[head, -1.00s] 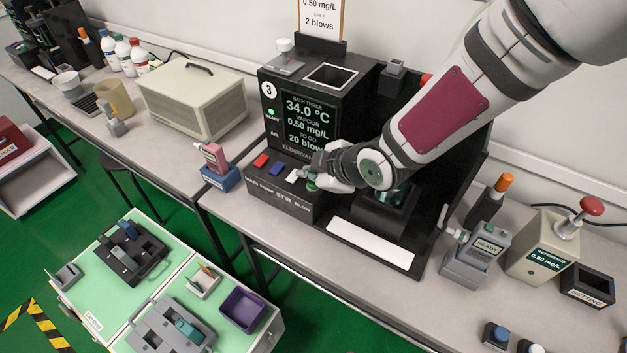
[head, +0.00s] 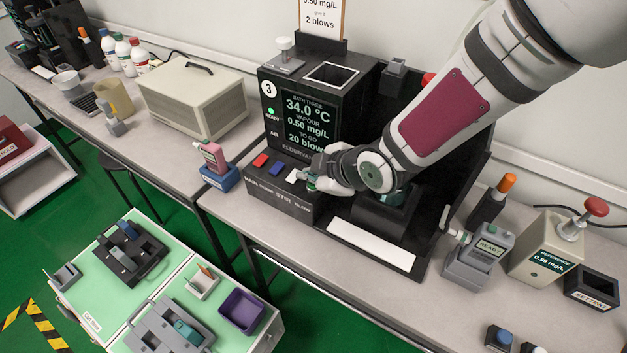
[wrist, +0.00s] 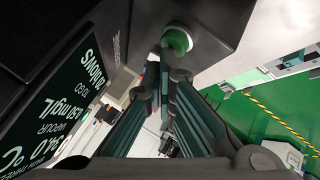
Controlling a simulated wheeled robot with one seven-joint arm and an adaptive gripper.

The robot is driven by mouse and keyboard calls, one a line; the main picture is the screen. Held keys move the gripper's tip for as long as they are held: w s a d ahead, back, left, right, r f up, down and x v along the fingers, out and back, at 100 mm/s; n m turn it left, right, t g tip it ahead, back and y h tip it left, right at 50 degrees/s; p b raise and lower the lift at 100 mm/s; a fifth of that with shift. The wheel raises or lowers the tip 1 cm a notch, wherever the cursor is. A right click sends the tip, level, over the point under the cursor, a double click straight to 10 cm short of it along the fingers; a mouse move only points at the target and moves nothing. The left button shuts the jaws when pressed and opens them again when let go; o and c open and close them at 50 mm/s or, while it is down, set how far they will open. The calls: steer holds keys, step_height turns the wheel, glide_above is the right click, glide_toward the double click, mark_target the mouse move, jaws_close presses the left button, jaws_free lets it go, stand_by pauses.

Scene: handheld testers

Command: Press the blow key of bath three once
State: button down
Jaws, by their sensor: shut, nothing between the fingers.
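Bath three (head: 318,112) is a black unit marked 3, with a lit READY lamp and a display reading 34.0 °C and 0.50 mg/L. Its key box (head: 270,199) in front carries a red key (head: 261,160), a blue key (head: 276,168) and a white key (head: 293,176). The green key at the BLOW end is mostly hidden by my gripper in the head view. In the wrist view a green key with a white collar (wrist: 177,40) sits just beyond the fingertips. My gripper (head: 312,182) is shut and empty over that end. I cannot tell whether it touches the key.
A grey handheld tester (head: 483,258) and a reference unit (head: 541,245) stand at the right. A card above the bath reads 2 blows.

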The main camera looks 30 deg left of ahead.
mark_target(311, 185)
steer(key=shift+f, duration=0.15)
stand_by(0.5)
steer(key=shift+r+p, duration=0.5)
steer(key=shift+r, duration=0.4)
steer(key=shift+r, duration=0.1)
step_height(311, 185, up, 5)
steer(key=p, duration=0.4)
stand_by(0.6)
